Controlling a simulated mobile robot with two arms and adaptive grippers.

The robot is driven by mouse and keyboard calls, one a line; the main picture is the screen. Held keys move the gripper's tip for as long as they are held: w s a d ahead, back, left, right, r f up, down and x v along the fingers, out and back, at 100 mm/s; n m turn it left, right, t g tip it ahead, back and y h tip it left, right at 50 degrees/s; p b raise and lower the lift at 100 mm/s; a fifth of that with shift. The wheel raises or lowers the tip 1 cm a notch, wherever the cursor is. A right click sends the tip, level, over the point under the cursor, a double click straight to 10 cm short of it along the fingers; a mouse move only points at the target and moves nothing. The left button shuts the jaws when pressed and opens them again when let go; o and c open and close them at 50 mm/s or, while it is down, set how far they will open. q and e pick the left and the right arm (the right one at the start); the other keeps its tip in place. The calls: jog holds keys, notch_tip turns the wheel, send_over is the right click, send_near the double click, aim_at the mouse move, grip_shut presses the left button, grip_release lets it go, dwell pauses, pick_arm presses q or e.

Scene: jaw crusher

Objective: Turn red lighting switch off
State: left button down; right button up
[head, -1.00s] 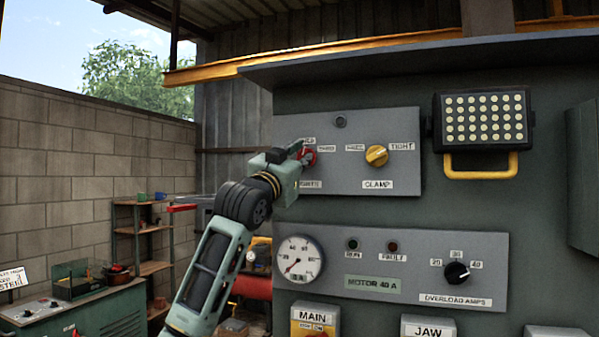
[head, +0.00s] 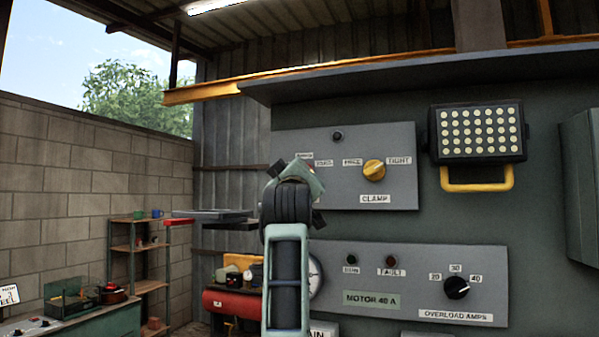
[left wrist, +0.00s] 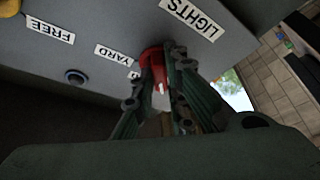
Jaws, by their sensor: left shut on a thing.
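The red lighting switch is a red rotary knob (left wrist: 153,64) on a grey panel (head: 348,140), beside the LIGHTS label (left wrist: 192,18) and the YARD label (left wrist: 117,54). A white mark on the knob shows between the fingers in the left wrist view. Another label by it is partly covered. My left gripper (left wrist: 160,72) is shut on the knob, one finger on each side. In the head view my left wrist and arm stand in front of the knob and hide most of it and the LIGHTS label. My right gripper is in neither view.
A yellow CLAMP knob (head: 374,170) sits right of the switch on the same panel. A lamp with a yellow handle (head: 477,132) hangs further right. Below is a motor panel (head: 420,262) with a black overload knob (head: 457,288). A lit ceiling strip (head: 215,5) shows at the top.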

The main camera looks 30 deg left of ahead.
pick_arm(q)
jog(key=shift+d+r+n+g+y+p, duration=0.1)
jog(key=shift+n+g+y+p, duration=0.3)
jog(key=shift+n, duration=0.85)
jog(key=shift+n+g+y+p, duration=0.1)
jog(key=shift+n+g+p, duration=0.4)
jog(key=shift+n+p, duration=0.6)
jog(key=shift+n, duration=0.25)
jog(key=c, duration=1.8)
grip_release()
jog(key=shift+o, duration=0.2)
jog(key=v, duration=1.2)
